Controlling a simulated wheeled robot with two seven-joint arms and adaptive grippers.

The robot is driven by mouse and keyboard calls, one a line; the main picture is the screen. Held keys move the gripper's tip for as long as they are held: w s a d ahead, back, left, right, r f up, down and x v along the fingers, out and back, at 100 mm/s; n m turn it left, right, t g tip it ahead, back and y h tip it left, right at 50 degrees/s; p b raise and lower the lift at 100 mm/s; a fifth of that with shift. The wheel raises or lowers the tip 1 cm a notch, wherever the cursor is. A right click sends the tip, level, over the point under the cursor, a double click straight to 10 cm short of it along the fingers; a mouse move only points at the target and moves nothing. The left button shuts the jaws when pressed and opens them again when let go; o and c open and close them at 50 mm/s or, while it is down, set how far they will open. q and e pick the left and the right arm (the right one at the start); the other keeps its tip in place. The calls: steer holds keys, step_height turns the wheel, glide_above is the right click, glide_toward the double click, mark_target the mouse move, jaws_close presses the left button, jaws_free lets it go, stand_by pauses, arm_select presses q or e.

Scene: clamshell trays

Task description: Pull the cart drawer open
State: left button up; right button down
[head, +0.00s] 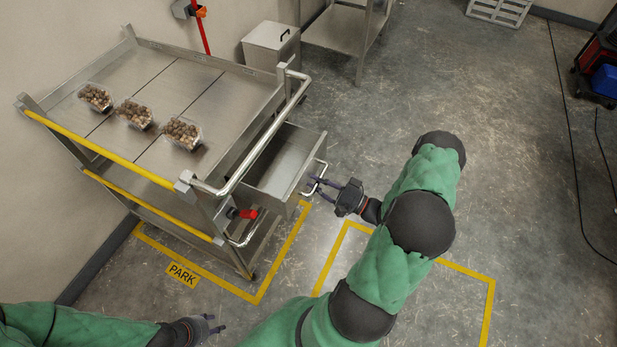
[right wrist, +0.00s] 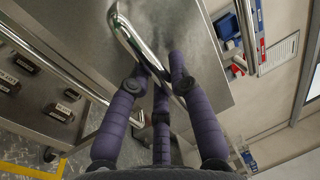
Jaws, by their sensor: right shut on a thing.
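The metal cart (head: 150,85) stands at the left. Its drawer (head: 272,160) sticks out from the cart's right end, with its inside showing empty. The drawer's bar handle (head: 316,178) is on its outer face. My right gripper (head: 322,188) is at the handle, with its fingers closed around the bar. In the right wrist view, the purple fingers (right wrist: 160,85) wrap the shiny handle (right wrist: 136,42) in front of the drawer face. My left gripper (head: 208,328) is low at the bottom left, away from the cart, and its fingers look apart and empty.
Three clear trays of round brown items (head: 134,113) sit on the cart's top. A yellow floor outline marked PARK (head: 182,275) surrounds the cart's base. A metal bin (head: 271,45) and a steel table (head: 345,25) stand behind. Floor to the right is mostly clear.

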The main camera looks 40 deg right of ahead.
steer(key=c, duration=1.1)
jaws_free()
steer(key=v, duration=1.2)
steer(key=shift+d, duration=0.1)
